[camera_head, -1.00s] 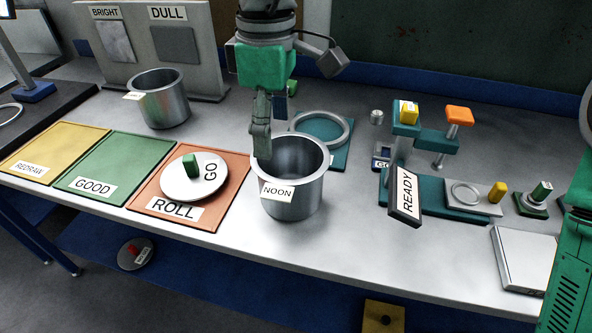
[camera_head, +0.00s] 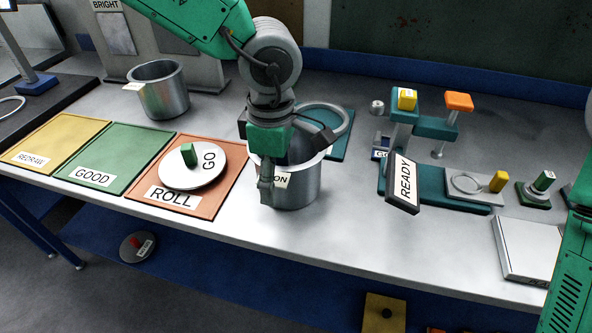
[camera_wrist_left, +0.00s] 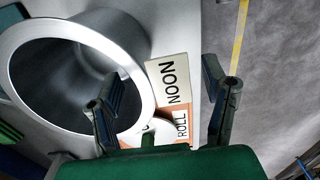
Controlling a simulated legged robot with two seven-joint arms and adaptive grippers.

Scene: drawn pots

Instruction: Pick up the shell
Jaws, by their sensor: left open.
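The shell appears to be the grey metal pot labelled NOON (camera_head: 305,187), standing upright on the table in the head view. Its round open mouth fills the left of the left wrist view (camera_wrist_left: 135,45). My left gripper (camera_head: 280,172) is open, pointing down at the pot's near left rim. In the left wrist view, one finger lies over the mouth and the other is outside the wall, past the NOON label (camera_wrist_left: 168,82). Whether either finger touches the wall I cannot tell. The gripper covers part of the label and rim. My right gripper is not in view.
Left of the pot is an orange ROLL mat (camera_head: 221,199) with a white GO disc (camera_head: 208,170). A second metal pot (camera_head: 170,100) stands behind. A teal fixture with a READY sign (camera_head: 404,182) is at the right. The table between is clear.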

